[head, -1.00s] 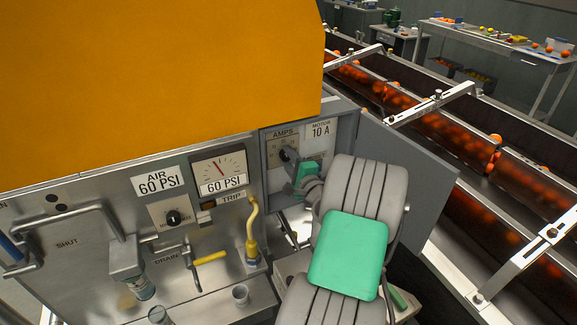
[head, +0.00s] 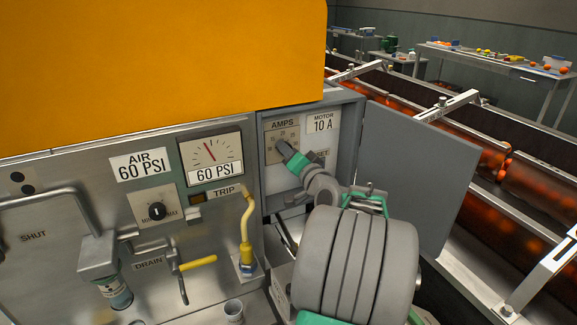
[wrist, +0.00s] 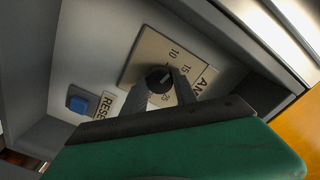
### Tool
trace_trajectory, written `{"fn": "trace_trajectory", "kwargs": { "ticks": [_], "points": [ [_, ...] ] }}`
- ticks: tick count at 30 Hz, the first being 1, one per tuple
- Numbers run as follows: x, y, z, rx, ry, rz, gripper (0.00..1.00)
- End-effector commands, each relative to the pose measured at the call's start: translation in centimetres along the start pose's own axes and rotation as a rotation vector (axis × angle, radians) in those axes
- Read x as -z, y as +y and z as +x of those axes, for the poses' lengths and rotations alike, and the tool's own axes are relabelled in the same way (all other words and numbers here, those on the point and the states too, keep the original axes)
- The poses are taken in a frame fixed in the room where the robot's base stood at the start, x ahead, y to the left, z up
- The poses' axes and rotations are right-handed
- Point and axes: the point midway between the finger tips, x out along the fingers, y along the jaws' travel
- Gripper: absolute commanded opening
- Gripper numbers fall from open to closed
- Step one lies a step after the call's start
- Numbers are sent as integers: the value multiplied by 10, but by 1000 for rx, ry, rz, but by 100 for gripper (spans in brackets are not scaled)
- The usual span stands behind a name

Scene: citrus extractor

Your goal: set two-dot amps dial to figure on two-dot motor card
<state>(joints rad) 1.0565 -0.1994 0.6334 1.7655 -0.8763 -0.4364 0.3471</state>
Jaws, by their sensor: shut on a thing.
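The amps dial (wrist: 158,80) is a round black knob on a tan plate (wrist: 150,55) with figures including 10, 15 and 25, inside the open grey panel box. In the head view the AMPS plate (head: 277,135) shows, but the knob is mostly hidden by my gripper (head: 281,147). In the wrist view my gripper (wrist: 160,88) has a finger on each side of the knob and is shut on it. The pointer's exact reading is unclear. I cannot make out dots on either.
A blue reset button (wrist: 79,104) sits beside the dial. The open box door (head: 415,175) stands to the right of my arm. Left of the box are the 60 PSI gauge (head: 211,158), a small knob (head: 157,211) and a yellow pipe (head: 246,230).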

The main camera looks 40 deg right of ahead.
Motion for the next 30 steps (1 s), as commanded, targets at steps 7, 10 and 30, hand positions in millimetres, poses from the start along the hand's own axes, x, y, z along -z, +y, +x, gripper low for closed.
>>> {"fn": "trace_trajectory", "kwargs": {
  "ticks": [7, 10, 30],
  "points": [
    [-4, 3, 0, 0, 0, -152, 0],
    [-3, 3, 0, -1, -1, -191, 0],
    [-1, 1, 0, -2, -2, -244, 35]
  ]
}}
